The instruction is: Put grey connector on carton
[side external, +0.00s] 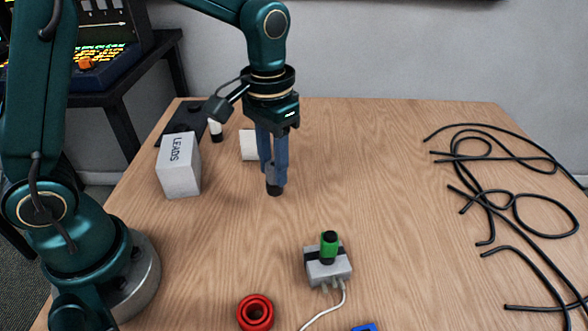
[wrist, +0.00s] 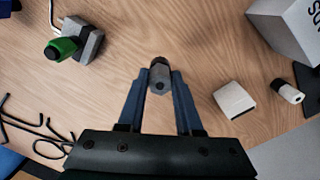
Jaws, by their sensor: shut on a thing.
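My gripper (wrist: 160,80) points down over the middle-left of the table and is shut on the grey connector (wrist: 160,70). In the side view, the grey connector (side external: 274,187) shows between the fingertips (side external: 273,172), with a dark lower end; I cannot tell whether it clears the tabletop. The carton (side external: 180,178), a pale box marked LEADS, stands to the left of my gripper in the side view. In the wrist view, the carton (wrist: 286,30) is cut off at the top right corner. Its top looks bare in the side view.
A grey box (side external: 328,268) bears a green connector (side external: 329,244) toward the front. A red ring (side external: 255,312) lies near the front; black cables (side external: 485,200) lie right. The centre-right table is clear.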

